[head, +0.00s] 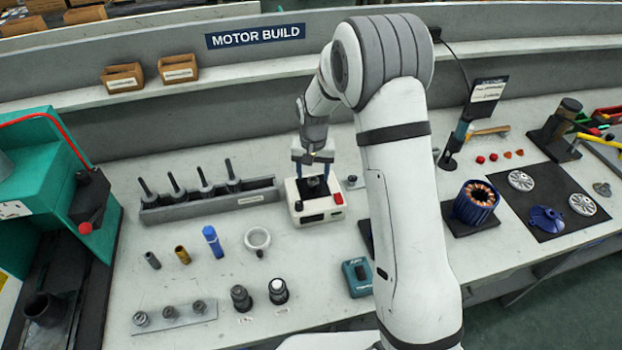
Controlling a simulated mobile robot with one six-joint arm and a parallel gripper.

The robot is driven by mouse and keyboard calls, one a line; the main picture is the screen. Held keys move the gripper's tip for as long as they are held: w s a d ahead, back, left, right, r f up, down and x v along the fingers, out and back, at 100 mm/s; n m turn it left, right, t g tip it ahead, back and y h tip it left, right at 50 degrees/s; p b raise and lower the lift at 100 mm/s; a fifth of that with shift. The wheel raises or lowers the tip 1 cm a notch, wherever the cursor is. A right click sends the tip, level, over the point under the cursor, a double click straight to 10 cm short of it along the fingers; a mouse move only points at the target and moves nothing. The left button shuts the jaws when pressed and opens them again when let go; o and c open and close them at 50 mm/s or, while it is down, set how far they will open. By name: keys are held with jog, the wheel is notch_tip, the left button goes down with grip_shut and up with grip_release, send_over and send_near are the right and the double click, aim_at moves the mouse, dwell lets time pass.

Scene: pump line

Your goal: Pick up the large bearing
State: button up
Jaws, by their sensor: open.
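My gripper (313,161) is open and points down over a small white bench unit (311,217) with a red button. A dark round part (316,187) sits on top of that unit, just below my fingers; it looks like the large bearing, but it is partly hidden and small in view. I see no part between the fingers. A pale ring (257,238) lies on the bench left of the unit. Several small bearing-like parts (170,311) sit on a grey strip at the front left.
A grey rack (212,206) with several upright dark tools stands left of the unit. A blue motor housing (476,203) stands to the right. My arm hides part of the bench.

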jog(key=shift+f, duration=0.85)
jog(key=shift+c, duration=0.4)
jog(key=c, duration=0.8)
jog(key=shift+r, duration=0.1)
jog(key=shift+c, duration=0.2)
notch_tip(320, 180, up, 10)
jog(key=shift+f+b, duration=0.1)
jog(key=shift+b, duration=0.85)
